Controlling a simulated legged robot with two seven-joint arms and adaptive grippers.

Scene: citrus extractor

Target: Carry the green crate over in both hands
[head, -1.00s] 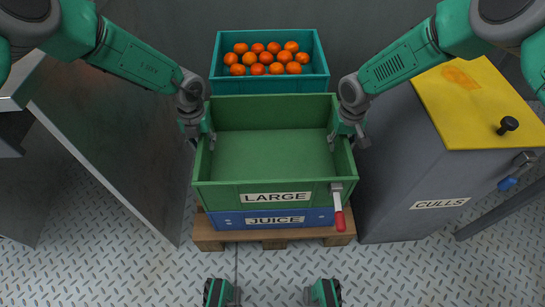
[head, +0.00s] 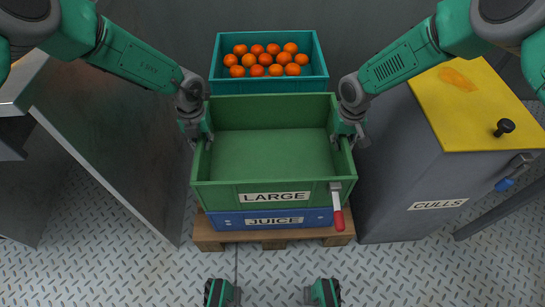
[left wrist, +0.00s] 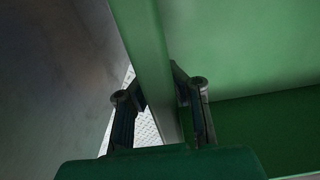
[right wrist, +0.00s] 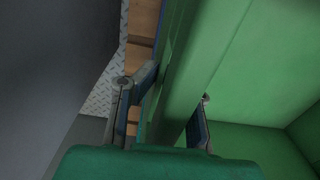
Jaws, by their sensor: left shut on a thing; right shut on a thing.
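The green crate (head: 270,155), labelled LARGE and empty, sits over the blue JUICE crate (head: 273,220) in the middle of the head view. I cannot tell if a gap lies between them. My left gripper (head: 207,142) is shut on the crate's left wall; the left wrist view shows its fingers on both sides of that wall (left wrist: 152,75). My right gripper (head: 340,142) is shut on the right wall; the right wrist view shows its fingers astride that wall (right wrist: 180,95). A handle with a red grip (head: 339,220) overlaps the crate's front right corner.
A wooden pallet (head: 210,238) lies under the crates. A teal crate of oranges (head: 318,70) stands behind. A grey CULLS bin (head: 400,190) with a yellow top (head: 480,110) is close on the right. A grey metal panel (head: 110,140) stands on the left. Open floor lies in front.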

